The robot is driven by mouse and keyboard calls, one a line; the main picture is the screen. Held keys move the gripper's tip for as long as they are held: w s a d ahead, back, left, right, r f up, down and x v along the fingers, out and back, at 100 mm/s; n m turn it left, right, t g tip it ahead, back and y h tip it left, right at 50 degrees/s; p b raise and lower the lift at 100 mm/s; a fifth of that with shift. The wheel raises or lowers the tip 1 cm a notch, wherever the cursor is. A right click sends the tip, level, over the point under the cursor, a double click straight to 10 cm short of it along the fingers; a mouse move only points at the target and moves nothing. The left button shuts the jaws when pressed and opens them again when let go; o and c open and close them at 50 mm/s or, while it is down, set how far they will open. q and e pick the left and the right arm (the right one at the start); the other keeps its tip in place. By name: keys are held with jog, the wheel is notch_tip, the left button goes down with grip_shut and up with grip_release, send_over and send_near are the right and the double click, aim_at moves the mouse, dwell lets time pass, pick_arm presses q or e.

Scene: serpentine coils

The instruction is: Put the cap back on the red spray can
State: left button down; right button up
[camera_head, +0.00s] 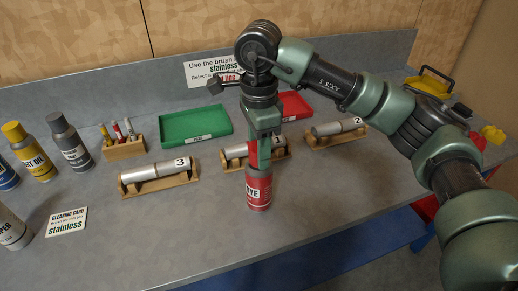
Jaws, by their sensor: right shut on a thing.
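The red spray can (258,194) stands upright near the front middle of the bench, its white label lettering partly visible. My right gripper (260,160) reaches down from above to the can's top. It is shut on what looks like the red cap, mostly hidden by the fingers. I cannot tell whether the cap is seated on the can or just above it. My left gripper is not in view.
Pipe pieces on wooden stands marked 3 (158,177), 1 (238,151) and 2 (337,128) lie around the can. A green tray (196,125) and red tray (293,104) are behind. Other spray cans (67,142) stand left.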

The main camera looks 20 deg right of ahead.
jog(key=shift+f+b, duration=0.25)
jog(key=shift+b, duration=0.1)
dwell(0.6)
jog(key=o, duration=1.4)
jog(key=shift+c, duration=0.2)
jog(key=o, duration=0.5)
jog(key=shift+r, duration=0.1)
jog(key=shift+r+p, duration=2.15)
jog(key=shift+r, duration=1.6)
